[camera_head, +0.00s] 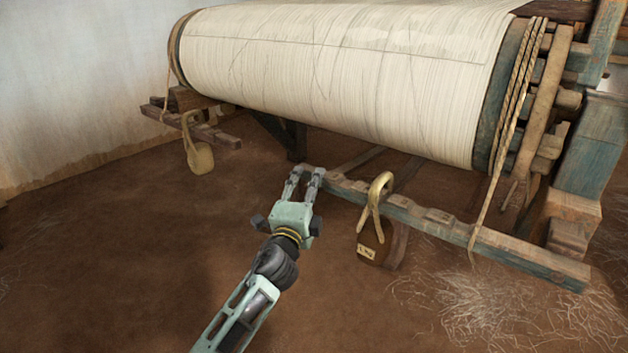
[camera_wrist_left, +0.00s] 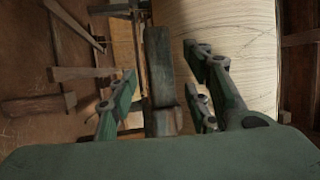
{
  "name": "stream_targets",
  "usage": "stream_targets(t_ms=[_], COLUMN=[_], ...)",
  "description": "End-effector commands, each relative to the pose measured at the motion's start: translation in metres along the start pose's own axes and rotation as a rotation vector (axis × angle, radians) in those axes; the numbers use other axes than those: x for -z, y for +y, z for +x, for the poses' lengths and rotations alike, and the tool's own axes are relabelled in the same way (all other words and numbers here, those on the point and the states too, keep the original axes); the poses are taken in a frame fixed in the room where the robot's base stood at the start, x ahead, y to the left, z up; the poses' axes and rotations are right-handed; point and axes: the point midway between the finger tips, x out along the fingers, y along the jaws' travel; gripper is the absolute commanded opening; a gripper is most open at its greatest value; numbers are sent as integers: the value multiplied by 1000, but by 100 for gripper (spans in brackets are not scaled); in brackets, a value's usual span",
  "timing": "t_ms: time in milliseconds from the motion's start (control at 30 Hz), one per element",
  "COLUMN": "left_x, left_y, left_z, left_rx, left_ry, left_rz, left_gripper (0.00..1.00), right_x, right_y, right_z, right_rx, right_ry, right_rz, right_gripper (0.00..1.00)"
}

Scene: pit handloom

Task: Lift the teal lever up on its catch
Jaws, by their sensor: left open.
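The teal lever (camera_head: 437,218) is a long notched wooden bar, low in front of the cloth roll, running from my gripper to the lower right. Its near end also shows in the left wrist view (camera_wrist_left: 158,65), between the two fingers. My left gripper (camera_head: 306,172) is open at the lever's left end, a finger to each side. In the wrist view, gaps show between the lever and the fingers (camera_wrist_left: 160,85). I cannot pick out the catch. My right gripper is not in view.
A dark weight (camera_head: 382,247) with a pale label hangs by a tan loop (camera_head: 374,200) on the lever. A rope (camera_head: 490,190) runs from the lever's right part up to the roll (camera_head: 340,60). Another weight (camera_head: 199,157) hangs at left. The floor at left is clear.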

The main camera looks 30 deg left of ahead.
Motion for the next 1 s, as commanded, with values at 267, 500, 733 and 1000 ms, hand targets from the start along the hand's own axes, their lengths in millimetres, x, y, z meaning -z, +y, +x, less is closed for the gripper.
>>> stream_targets(t_ms=[267,500,733,1000], left_x=[0,0,0,0], left_y=[2,1,1,2], left_z=[38,49,49,48], left_rx=[0,-2,-2,-2], left_ry=[-1,-1,-1,-1], left_rz=[-1,-1,-1,-1], left_gripper=[45,45,42,19], right_x=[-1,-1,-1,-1], right_y=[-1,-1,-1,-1], right_z=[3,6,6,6], right_rx=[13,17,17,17], right_ry=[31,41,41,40], right_rz=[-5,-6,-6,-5], right_gripper=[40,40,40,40])
